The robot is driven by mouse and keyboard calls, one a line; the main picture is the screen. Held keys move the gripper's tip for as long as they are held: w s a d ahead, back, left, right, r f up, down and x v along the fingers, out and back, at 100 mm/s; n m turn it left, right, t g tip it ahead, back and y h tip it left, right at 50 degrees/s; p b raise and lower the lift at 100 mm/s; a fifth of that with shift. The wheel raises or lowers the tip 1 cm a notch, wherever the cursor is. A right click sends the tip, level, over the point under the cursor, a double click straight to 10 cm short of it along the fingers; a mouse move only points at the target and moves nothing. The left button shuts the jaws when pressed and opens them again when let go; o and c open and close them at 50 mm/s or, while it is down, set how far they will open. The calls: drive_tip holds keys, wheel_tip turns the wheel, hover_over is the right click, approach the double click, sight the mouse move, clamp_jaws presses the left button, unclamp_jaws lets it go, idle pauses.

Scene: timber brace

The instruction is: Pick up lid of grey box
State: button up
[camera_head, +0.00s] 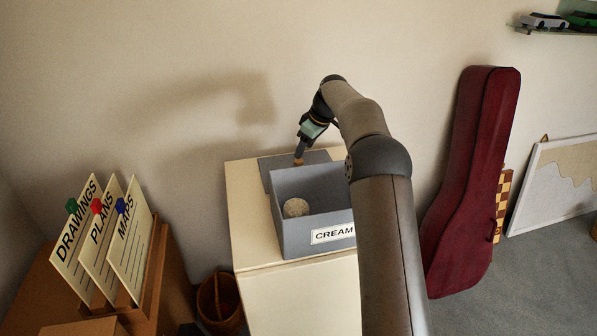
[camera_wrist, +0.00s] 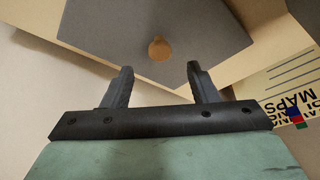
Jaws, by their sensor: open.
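The grey box (camera_head: 300,237) stands open on a cream cabinet, with a label reading "CREAM" and a round speckled thing (camera_head: 296,208) inside. Its flat grey lid (camera_head: 318,156) lies behind the box on the cabinet, partly hidden by the box and my arm. A small wooden knob (camera_head: 299,161) is on the lid. In the wrist view the lid (camera_wrist: 110,35) fills the top, with the knob (camera_wrist: 159,48) lined up between my fingers and just beyond their tips. My gripper (camera_wrist: 159,70) is open and empty. In the head view my gripper (camera_head: 302,146) is close to the knob.
The cream cabinet (camera_head: 300,300) stands against the wall. A dark red instrument case (camera_head: 470,180) leans at the right. The space above the lid is clear.

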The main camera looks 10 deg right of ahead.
sight(300, 161)
drive_tip(key=shift+x, duration=2.7)
clamp_jaws()
